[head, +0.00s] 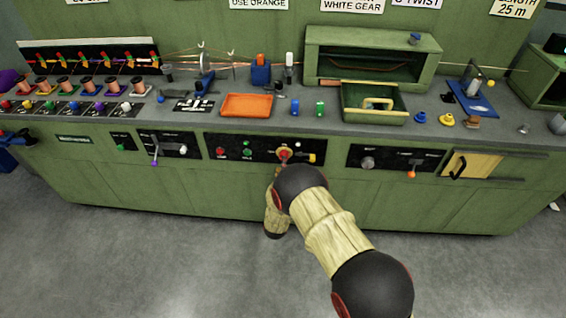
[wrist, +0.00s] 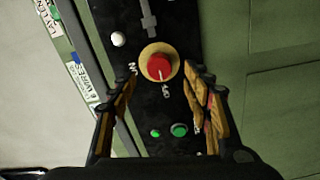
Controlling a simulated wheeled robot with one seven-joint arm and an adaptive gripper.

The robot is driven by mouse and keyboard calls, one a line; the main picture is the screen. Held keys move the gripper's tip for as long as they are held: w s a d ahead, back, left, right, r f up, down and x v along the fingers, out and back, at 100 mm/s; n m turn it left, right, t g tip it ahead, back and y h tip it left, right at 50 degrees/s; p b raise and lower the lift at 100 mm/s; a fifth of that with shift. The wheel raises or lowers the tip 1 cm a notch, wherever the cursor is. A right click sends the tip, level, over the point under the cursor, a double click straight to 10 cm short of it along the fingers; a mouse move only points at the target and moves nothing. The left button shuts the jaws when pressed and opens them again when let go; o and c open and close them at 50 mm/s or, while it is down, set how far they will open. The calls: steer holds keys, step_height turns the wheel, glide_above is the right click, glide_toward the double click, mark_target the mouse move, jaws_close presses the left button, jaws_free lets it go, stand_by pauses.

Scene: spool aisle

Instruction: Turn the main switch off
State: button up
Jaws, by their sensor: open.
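The main switch (head: 284,153) is a red knob on a pale yellow round plate, set in the black front panel of the green bench. In the wrist view the knob (wrist: 159,67) is just ahead, with a pale pointer mark on its lower part and small white lettering around the plate. My gripper (wrist: 160,84) is open, its two wooden-looking fingers on either side of the knob's line and apart from it. I cannot tell the exact distance to the knob. In the head view my arm mostly hides the gripper.
A green button (wrist: 179,130) and a white knob (wrist: 118,39) are near the switch on the panel. A lever with a purple tip (head: 154,162) is to the left, an orange-tipped lever (head: 411,174) to the right. The floor before the bench is clear.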

steer(key=s, duration=0.8)
steer(key=shift+a, duration=0.15)
steer(key=shift+w, duration=0.1)
